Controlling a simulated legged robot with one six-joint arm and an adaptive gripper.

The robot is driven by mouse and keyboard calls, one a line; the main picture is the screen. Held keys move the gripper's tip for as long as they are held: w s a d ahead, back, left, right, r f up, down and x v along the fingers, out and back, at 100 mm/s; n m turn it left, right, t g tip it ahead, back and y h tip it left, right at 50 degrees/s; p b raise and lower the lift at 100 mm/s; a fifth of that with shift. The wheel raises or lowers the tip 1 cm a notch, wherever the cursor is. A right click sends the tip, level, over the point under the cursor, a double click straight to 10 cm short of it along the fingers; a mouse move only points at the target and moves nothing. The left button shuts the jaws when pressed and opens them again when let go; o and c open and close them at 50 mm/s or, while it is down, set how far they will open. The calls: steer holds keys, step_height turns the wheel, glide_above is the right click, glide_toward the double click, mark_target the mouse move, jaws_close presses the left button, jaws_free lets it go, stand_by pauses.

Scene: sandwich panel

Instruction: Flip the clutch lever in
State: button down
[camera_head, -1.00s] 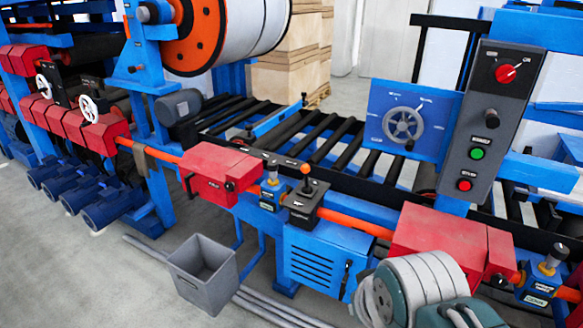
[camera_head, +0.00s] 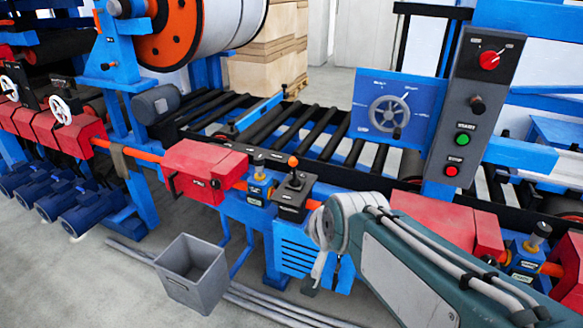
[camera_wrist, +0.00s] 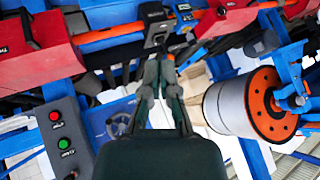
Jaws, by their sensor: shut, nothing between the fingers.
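A black lever with an orange knob (camera_head: 293,162) stands nearly upright on a dark box (camera_head: 292,200). A small lever stands on a blue box (camera_head: 257,185) left of it, and another on a blue box (camera_head: 525,262) at the far right. The labels are too small to read, so I cannot tell which is the clutch lever. My gripper (camera_wrist: 158,62) is shut and empty in the wrist view, where the scene looks upside down. Its tips overlap the area just below the dark lever box (camera_wrist: 156,22); I cannot tell if they touch. The head view does not show the fingertips clearly.
Red housings flank the levers, one at left (camera_head: 205,170) and one at right (camera_head: 450,218). A grey control panel (camera_head: 476,110) and a blue handwheel plate (camera_head: 395,105) stand behind. A grey bin (camera_head: 192,275) sits on the floor. My arm hides part of the blue cabinet (camera_head: 292,250).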

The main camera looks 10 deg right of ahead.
steer(key=w+d+f+m+t+h, duration=0.1)
steer(key=w+f+m+t+h, duration=0.1)
steer(key=w+m, duration=0.6)
steer(key=w+d+f+m+t+h, duration=0.1)
steer(key=w+f+m+t, duration=0.4)
steer(key=w, duration=1.3)
step_height(320, 180, down, 3)
steer(key=d+m, duration=0.1)
steer(key=m, duration=0.2)
steer(key=shift+w+r+h, duration=0.2)
steer(key=shift+w+h, duration=0.1)
steer(key=shift+h, duration=0.1)
